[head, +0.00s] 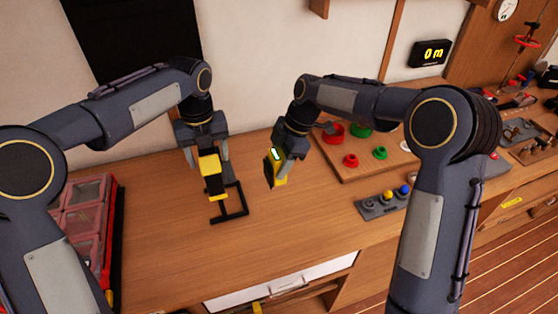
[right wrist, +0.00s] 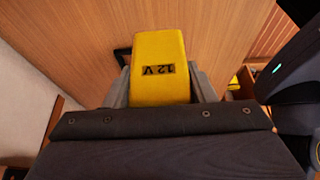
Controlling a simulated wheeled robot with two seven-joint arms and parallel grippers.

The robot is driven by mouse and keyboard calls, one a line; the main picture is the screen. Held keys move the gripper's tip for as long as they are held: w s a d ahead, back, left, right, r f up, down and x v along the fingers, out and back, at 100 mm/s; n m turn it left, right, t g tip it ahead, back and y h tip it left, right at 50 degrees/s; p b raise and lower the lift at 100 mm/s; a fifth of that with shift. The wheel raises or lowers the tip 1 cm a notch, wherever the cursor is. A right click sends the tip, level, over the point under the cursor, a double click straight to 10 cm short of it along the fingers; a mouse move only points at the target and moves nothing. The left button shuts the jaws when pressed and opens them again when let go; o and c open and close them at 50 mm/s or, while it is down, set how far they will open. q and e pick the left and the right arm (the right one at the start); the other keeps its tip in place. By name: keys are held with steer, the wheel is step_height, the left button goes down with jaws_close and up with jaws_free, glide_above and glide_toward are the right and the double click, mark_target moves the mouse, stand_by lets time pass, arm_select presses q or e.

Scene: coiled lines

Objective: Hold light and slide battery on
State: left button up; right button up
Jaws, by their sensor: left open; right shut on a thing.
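The yellow and black light (head: 208,164) stands on the wooden bench with its black frame stand (head: 231,213) resting on the surface. My left gripper (head: 207,158) is open above it, its fingers on either side of the light's yellow upper part. I cannot tell whether they touch it. My right gripper (head: 280,163) is shut on the yellow battery (head: 281,174) and holds it to the right of the light, apart from it. A black part shows at the battery's left side. In the right wrist view the battery (right wrist: 158,95) shows a "12 V" label between the fingers.
A red case (head: 108,240) with clear lids stands at the left. At the right are a board with red and green round pieces (head: 351,160) and a grey block with coloured knobs (head: 383,203). The bench front is clear. A display (head: 431,53) hangs on the wall.

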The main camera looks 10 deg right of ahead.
arm_select(q)
step_height(320, 180, up, 11)
steer(key=shift+f, duration=0.2)
steer(key=shift+r, duration=0.6)
